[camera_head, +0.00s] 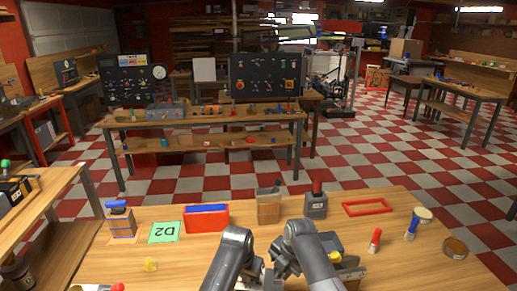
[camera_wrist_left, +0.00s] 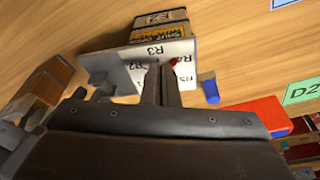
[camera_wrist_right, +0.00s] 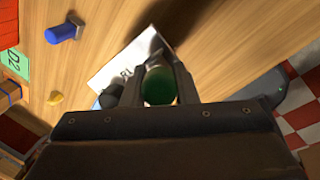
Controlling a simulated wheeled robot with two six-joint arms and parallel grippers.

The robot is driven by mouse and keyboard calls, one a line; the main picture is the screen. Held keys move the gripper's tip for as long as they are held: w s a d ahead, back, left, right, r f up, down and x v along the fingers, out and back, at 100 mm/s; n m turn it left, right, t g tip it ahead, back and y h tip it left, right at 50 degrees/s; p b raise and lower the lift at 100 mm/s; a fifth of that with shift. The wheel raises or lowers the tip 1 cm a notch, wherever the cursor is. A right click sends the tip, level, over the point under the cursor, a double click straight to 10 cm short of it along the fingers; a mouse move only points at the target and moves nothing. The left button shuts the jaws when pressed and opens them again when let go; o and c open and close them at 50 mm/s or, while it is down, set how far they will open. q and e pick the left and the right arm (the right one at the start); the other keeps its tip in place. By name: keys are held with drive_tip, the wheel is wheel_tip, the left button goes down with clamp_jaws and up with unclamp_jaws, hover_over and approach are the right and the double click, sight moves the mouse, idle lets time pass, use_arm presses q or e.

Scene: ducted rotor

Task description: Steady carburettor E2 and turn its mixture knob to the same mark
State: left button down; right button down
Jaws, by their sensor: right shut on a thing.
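In the left wrist view, a dark block marked E2 (camera_wrist_left: 160,20) stands at the top, with a plate lettered SHUT and OPEN below it. A white card (camera_wrist_left: 185,50) with R2, R3 and R4 lies beside it. My left gripper (camera_wrist_left: 160,68) has its fingers together over the card, beside a small red piece (camera_wrist_left: 173,62). In the right wrist view, my right gripper (camera_wrist_right: 158,72) is shut on a round green part (camera_wrist_right: 158,87), above a white card marked R1 (camera_wrist_right: 115,68). I cannot tell whether the green part is the mixture knob. In the head view my arms hide the work spot.
A red tray (camera_head: 206,218), green D2 card (camera_head: 163,232), yellow piece (camera_head: 150,265), tan block (camera_head: 268,207), grey block (camera_head: 316,206) and red frame (camera_head: 367,207) lie on the table. Red (camera_head: 375,241) and blue (camera_head: 412,228) bottles stand at right. Bare wood remains between them.

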use_arm(q)
drive_tip(key=shift+w+a, duration=0.25)
idle(0.9)
drive_tip(key=shift+s, duration=0.1)
drive_tip(key=shift+s+a, duration=0.2)
drive_tip(key=shift+s, duration=0.05)
drive_tip(key=w+v, duration=0.1)
drive_tip(key=v, duration=0.5)
drive_tip(key=shift+d, duration=0.25)
drive_tip(key=shift+w+r, duration=0.1)
drive_tip(key=shift+s+d+x, duration=0.1)
drive_tip(key=shift+s+x, duration=0.1)
drive_tip(key=shift+x, duration=0.75)
drive_tip(key=shift+s+d+x, duration=0.1)
drive_tip(key=shift+s+x, duration=0.05)
drive_tip(key=shift+x, duration=0.85)
drive_tip(key=shift+s+x, duration=0.2)
drive_tip(key=shift+x, duration=0.75)
